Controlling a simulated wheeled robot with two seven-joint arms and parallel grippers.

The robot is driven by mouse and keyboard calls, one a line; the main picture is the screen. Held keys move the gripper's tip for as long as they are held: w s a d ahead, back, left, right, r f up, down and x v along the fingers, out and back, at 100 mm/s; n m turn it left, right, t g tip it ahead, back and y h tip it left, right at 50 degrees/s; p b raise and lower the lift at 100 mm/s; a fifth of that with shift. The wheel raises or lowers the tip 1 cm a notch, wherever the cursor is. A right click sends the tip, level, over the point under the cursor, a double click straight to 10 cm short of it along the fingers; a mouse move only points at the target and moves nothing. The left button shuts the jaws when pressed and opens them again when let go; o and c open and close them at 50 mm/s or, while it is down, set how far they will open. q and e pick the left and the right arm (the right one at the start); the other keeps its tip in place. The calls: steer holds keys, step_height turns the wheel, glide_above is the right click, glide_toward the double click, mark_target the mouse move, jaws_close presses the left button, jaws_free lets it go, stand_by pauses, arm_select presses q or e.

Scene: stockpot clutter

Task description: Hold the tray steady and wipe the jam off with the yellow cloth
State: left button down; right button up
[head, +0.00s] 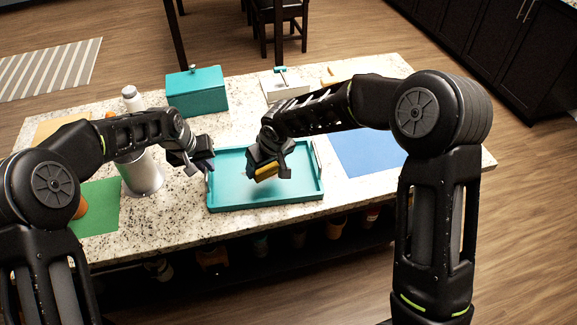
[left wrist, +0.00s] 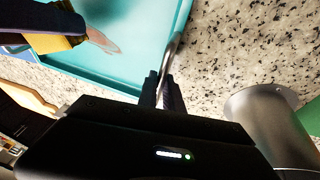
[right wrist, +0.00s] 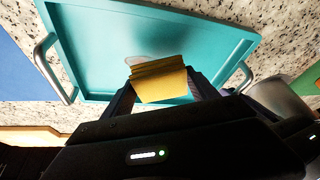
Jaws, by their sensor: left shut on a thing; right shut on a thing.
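The teal tray (head: 300,190) lies on the speckled counter, with a metal handle at each end. My left gripper (head: 205,168) is shut on the tray's left handle, which shows between its fingers in the left wrist view (left wrist: 172,52). My right gripper (head: 268,164) is shut on the folded yellow cloth (head: 266,174) and holds it over the tray; the cloth also shows in the right wrist view (right wrist: 158,80). A pinkish jam smear (left wrist: 104,43) lies on the tray floor close to the cloth. In the head view the smear is mostly hidden by my right gripper.
A metal canister (head: 143,175) stands left of the tray, near a green mat (head: 100,195). A teal box (head: 196,92) and a white container (head: 284,86) stand behind. A blue mat (head: 365,150) lies right of the tray. The counter's front edge is close to the tray.

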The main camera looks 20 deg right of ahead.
steer(key=w+a+n, duration=0.1)
steer(key=n, duration=0.1)
steer(key=w+a+n+g+y, duration=0.1)
steer(key=a+n, duration=0.1)
steer(key=w+a+n+y, duration=0.1)
steer(key=a+n, duration=0.1)
steer(key=shift+w+n, duration=0.4)
steer(key=r+n+g, duration=0.1)
steer(key=n, duration=0.1)
steer(key=a+r+n+g+y, duration=0.1)
steer(key=n, duration=0.2)
steer(key=r+n+g, duration=0.1)
steer(key=n, duration=0.1)
steer(key=shift+w+a+r+n, duration=0.1)
steer(key=shift+a+r+n, duration=0.1)
steer(key=shift+n, duration=0.2)
steer(key=shift+f, duration=0.1)
